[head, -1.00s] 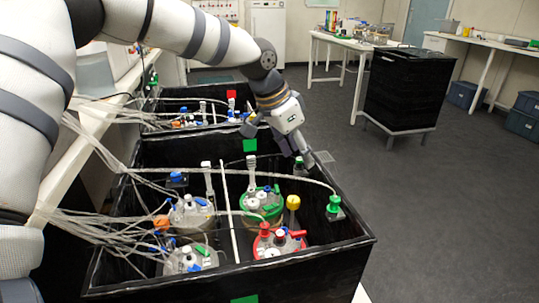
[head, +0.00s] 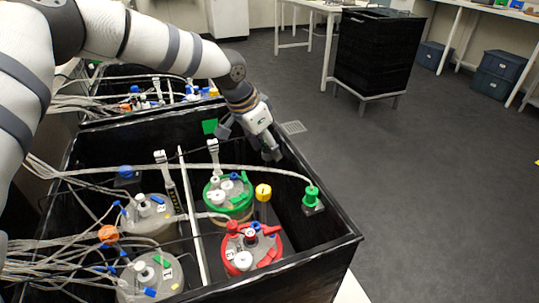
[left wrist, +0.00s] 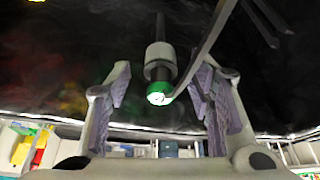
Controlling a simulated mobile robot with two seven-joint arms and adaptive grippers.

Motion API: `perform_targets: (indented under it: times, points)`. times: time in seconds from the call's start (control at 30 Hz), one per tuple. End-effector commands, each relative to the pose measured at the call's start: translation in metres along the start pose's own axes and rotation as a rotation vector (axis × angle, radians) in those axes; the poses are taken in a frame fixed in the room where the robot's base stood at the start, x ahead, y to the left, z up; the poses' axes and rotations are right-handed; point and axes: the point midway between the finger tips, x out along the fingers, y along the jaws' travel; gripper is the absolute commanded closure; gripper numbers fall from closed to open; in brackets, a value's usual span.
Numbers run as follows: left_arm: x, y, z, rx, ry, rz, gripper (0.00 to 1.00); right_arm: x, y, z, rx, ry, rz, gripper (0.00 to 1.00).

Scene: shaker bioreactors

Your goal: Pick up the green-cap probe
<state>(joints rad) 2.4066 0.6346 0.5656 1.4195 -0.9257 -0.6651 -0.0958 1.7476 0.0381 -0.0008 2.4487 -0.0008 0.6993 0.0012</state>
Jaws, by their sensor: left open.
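The green-cap probe (head: 311,197) stands near the right wall of the front black box, with a pale cable running left from its cap. In the left wrist view the green cap (left wrist: 158,93) shows between my open fingers, with a grey collar and dark shaft beyond it. My left gripper (head: 248,143) is open and empty over the back right of the box. It is apart from the probe, which stands nearer the front right in the head view. In the left wrist view my left gripper (left wrist: 165,100) has its fingers either side of the cap. My right gripper is not in view.
A green-ringed vessel (head: 228,200), a red-ringed vessel (head: 266,262) and a yellow cap (head: 263,190) stand left of the probe. Cables cross the box. The box's right rim (head: 330,208) is close by. Open floor lies to the right.

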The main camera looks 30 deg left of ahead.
Motion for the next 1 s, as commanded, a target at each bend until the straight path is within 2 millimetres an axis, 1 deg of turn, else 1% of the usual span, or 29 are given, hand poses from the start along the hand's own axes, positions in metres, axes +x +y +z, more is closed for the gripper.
perform_targets:
  times: [0.03,0.07,0.27,0.37,0.4,0.47,0.5,0.73,0.8,0.87,1.0]
  points:
    - [0.006,0.000,0.001,0.000,-0.001,0.001,0.52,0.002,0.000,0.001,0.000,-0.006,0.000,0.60]
    - [0.007,0.000,0.000,0.000,0.000,0.000,0.52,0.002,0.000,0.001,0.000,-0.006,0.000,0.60]
    - [0.005,0.000,-0.002,0.001,0.004,-0.002,0.52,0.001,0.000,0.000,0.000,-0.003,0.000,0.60]
    - [0.005,0.000,-0.002,0.001,0.004,-0.002,0.72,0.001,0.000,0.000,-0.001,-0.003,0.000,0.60]
    - [0.005,0.000,-0.002,0.001,0.004,-0.002,0.81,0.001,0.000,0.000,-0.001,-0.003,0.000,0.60]
    - [0.005,0.000,-0.002,0.001,0.004,-0.002,0.95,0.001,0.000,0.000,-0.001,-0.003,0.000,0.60]
    - [0.005,0.000,-0.002,0.001,0.004,-0.002,0.97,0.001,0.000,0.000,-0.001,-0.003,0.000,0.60]
    - [0.005,0.000,-0.002,0.001,0.004,-0.002,0.97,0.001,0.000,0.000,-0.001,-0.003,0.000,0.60]
    - [0.001,0.000,-0.004,0.002,0.006,-0.002,0.97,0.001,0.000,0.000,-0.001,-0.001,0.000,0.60]
    - [-0.009,0.000,-0.009,0.002,0.009,-0.004,0.97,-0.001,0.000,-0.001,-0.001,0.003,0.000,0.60]
    - [-0.045,0.000,-0.024,0.003,0.012,-0.006,0.98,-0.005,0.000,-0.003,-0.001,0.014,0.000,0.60]
